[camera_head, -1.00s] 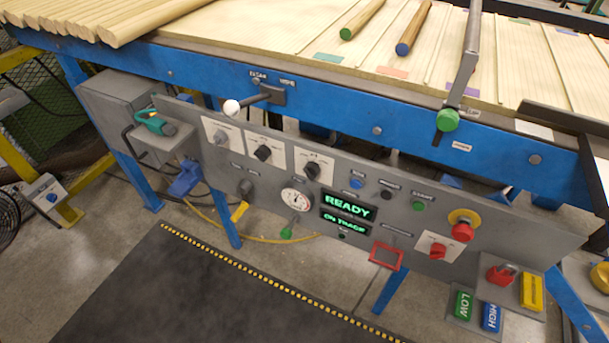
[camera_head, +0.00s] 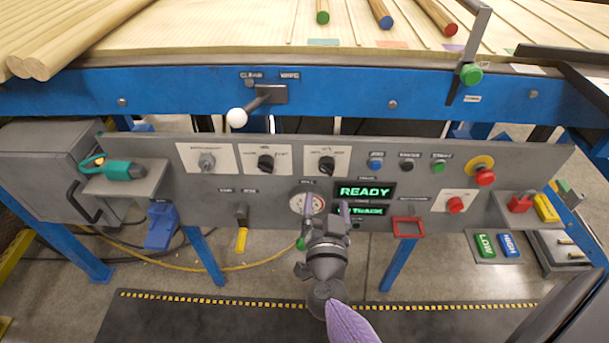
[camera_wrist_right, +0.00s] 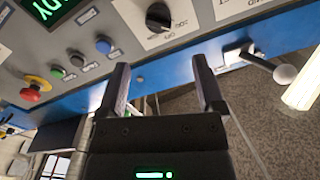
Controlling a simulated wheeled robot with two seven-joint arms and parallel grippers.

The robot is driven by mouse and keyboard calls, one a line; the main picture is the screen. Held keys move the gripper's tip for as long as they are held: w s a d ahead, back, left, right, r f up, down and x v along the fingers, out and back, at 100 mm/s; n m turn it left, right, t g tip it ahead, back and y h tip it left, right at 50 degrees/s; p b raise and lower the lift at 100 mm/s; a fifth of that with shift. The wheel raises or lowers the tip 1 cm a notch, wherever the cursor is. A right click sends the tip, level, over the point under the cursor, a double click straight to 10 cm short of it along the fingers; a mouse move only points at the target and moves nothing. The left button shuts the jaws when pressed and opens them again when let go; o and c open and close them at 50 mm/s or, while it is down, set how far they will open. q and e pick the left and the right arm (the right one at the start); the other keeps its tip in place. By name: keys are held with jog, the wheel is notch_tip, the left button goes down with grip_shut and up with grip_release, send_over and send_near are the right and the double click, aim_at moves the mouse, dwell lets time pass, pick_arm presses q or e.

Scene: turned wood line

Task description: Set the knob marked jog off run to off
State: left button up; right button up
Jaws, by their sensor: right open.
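The right-hand black selector knob (camera_head: 327,163) sits on a white plate in the upper middle of the grey panel. It also shows in the right wrist view (camera_wrist_right: 158,17), upside down, with small lettering that seems to include OFF. I cannot read its setting surely. My right gripper (camera_head: 328,205) is open and empty, below this knob in the head view and in front of the gauge and display. In the right wrist view its two fingers (camera_wrist_right: 162,75) stand apart, with the knob beyond their tips, untouched. My left gripper is not in view.
A similar black knob (camera_head: 266,162) and a grey knob (camera_head: 207,160) sit to the left. The READY display (camera_head: 364,190), small buttons (camera_head: 407,165) and a red emergency button (camera_head: 484,177) are to the right. A white-balled lever (camera_head: 236,118) juts out above the panel.

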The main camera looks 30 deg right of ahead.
aim_at(327, 172)
jog(key=b+x, duration=0.2)
jog(key=x, duration=0.6)
jog(key=shift+w+d+f, duration=0.1)
jog(key=shift+d+f, duration=0.05)
jog(key=shift+w+d, duration=0.2)
jog(key=shift+w, duration=0.1)
jog(key=c, duration=0.5)
grip_shut()
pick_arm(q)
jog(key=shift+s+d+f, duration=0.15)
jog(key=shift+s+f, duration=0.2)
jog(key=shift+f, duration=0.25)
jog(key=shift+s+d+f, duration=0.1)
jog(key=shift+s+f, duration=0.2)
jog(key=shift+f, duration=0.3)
